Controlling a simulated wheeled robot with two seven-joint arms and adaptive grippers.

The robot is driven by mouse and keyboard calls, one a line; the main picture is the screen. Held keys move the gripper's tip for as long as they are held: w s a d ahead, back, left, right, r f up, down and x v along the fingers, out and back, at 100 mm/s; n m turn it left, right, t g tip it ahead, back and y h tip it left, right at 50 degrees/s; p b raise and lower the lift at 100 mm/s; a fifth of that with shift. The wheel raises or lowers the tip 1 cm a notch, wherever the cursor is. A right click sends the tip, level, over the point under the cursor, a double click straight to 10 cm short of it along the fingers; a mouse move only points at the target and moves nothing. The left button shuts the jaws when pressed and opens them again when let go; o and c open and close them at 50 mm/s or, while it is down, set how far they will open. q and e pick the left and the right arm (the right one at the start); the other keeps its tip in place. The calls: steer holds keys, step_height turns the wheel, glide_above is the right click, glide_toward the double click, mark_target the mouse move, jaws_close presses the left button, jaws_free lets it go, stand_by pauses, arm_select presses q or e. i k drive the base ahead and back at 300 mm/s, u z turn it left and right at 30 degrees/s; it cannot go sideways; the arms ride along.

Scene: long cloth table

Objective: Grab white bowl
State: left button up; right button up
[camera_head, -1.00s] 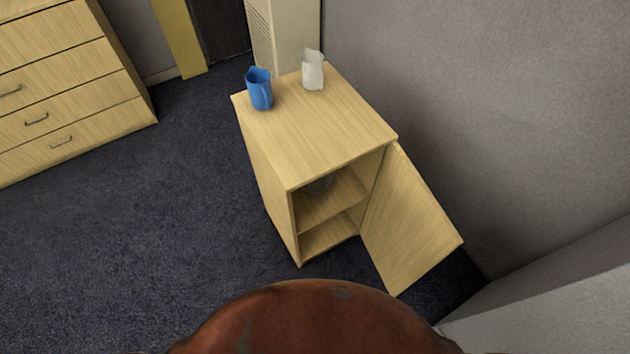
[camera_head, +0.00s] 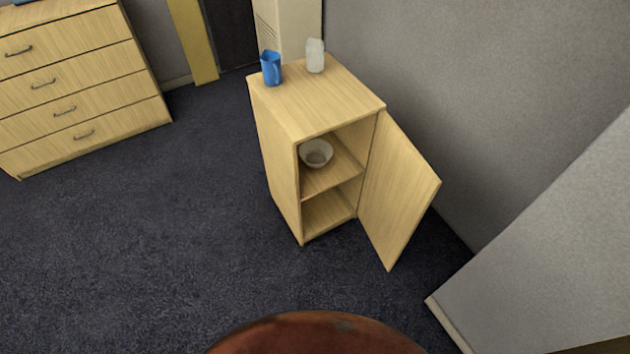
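A white bowl (camera_head: 316,153) sits upright on the upper shelf inside a small wooden cabinet (camera_head: 315,108). It is near the left inner wall, and its rim and inside show through the open front. The cabinet door (camera_head: 400,188) stands open to the right. Neither of my grippers is in the picture.
A blue mug (camera_head: 271,68) and a whitish jar or pitcher (camera_head: 315,55) stand on the cabinet top. A wooden drawer chest (camera_head: 85,90) stands at the left. A grey wall (camera_head: 510,90) rises at right, with a wall corner at lower right. Dark carpet (camera_head: 170,240) is clear in front and left.

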mark_target(316, 154)
steer(key=u, duration=1.05)
steer(key=i, duration=1.9)
steer(key=z, duration=1.35)
steer(key=i, duration=0.55)
steer(key=z, duration=0.55)
